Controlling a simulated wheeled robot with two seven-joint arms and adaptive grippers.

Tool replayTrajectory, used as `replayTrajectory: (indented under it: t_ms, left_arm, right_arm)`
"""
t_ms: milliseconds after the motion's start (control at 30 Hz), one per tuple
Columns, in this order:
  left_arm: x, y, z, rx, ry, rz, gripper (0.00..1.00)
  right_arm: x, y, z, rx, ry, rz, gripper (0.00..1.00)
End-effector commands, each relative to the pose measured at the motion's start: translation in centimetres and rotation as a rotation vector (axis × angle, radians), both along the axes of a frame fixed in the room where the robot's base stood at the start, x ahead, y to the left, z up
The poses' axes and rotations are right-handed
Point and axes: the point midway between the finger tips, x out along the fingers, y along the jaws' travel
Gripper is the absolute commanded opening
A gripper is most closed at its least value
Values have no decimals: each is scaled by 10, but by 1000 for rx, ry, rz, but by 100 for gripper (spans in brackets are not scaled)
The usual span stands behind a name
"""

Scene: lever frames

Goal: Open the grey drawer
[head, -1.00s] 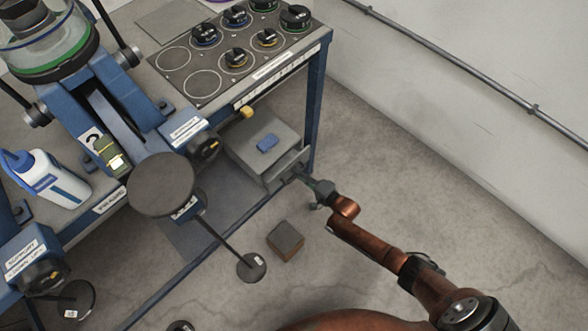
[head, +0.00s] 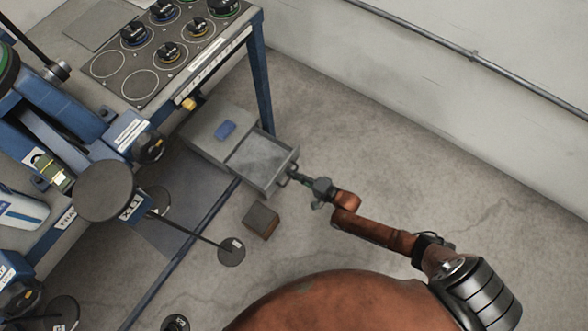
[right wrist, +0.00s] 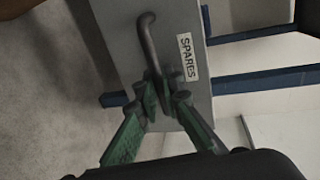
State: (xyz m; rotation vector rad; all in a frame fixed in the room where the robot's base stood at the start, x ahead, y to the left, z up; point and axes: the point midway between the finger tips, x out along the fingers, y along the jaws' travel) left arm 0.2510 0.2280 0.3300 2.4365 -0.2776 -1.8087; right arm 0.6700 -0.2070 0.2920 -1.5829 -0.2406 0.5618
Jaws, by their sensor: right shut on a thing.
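The grey drawer (head: 262,161) stands pulled out of its grey housing (head: 205,135) under the workbench, and its inside looks empty in the head view. Its front (right wrist: 120,65), with a "SPARES" label, fills the middle of the right wrist view. My right gripper (head: 296,177) is shut on the drawer's dark bar handle (right wrist: 150,45); its green fingers (right wrist: 158,95) close around one end of the handle in the right wrist view. My left gripper is not in view.
The floor right of the drawer is clear up to the wall.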

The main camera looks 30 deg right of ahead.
Motion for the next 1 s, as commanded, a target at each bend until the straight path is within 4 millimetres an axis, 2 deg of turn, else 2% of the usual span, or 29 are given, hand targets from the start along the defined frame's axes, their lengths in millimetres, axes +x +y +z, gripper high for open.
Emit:
replayTrajectory:
  t_ms: [167,200,300,633,767,1000]
  left_arm:
    - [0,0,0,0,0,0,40]
    - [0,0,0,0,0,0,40]
    - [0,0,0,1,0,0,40]
    - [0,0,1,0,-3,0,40]
    - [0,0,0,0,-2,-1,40]
    - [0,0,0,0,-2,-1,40]
  right_arm:
    - [0,-1,-1,-2,1,-1,0]
    - [0,-1,-1,-1,2,-1,10]
    - [0,-1,-1,-1,2,-2,15]
    - [-5,-4,0,0,1,-2,15]
    - [-20,-13,3,-2,2,-2,15]
    - [-63,-36,14,-2,3,-2,15]
